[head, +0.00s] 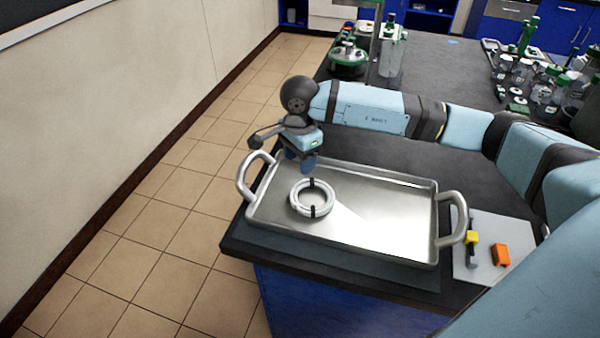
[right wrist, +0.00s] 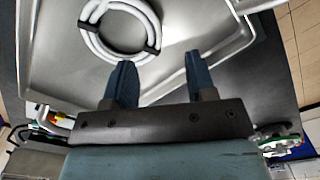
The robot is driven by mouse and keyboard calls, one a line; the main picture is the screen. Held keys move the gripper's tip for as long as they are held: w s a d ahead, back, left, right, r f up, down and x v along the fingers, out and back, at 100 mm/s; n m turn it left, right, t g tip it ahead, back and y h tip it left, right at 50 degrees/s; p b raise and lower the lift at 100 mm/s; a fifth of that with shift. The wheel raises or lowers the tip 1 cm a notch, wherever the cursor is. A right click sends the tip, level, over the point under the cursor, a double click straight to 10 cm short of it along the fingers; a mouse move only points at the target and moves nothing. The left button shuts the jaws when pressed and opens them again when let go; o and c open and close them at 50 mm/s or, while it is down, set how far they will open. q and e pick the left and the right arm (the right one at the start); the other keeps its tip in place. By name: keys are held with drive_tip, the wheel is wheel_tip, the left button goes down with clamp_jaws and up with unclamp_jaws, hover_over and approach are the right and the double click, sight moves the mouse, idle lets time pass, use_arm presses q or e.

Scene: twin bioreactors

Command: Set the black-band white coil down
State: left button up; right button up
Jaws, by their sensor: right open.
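The white coil (head: 312,198) with black bands lies flat in the left part of the metal tray (head: 395,248). The tray has a handle at each end and sits on the dark bench top. My right gripper (head: 303,168) is above the tray's back left edge, just behind the coil and apart from it. In the right wrist view the two blue fingers (right wrist: 157,84) are spread with nothing between them, and the coil (right wrist: 88,40) lies beyond their tips, toward the left finger. The left gripper is not in view.
A pale plate (head: 483,258) with a yellow piece (head: 471,237) and an orange piece (head: 501,255) lies right of the tray. Glassware with green caps (head: 540,85) crowds the back right. Green-topped vessels (head: 348,60) stand at the back. The tray's right half is bare.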

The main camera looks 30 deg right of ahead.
wheel_tip(320, 180, up, 5)
idle(0.8)
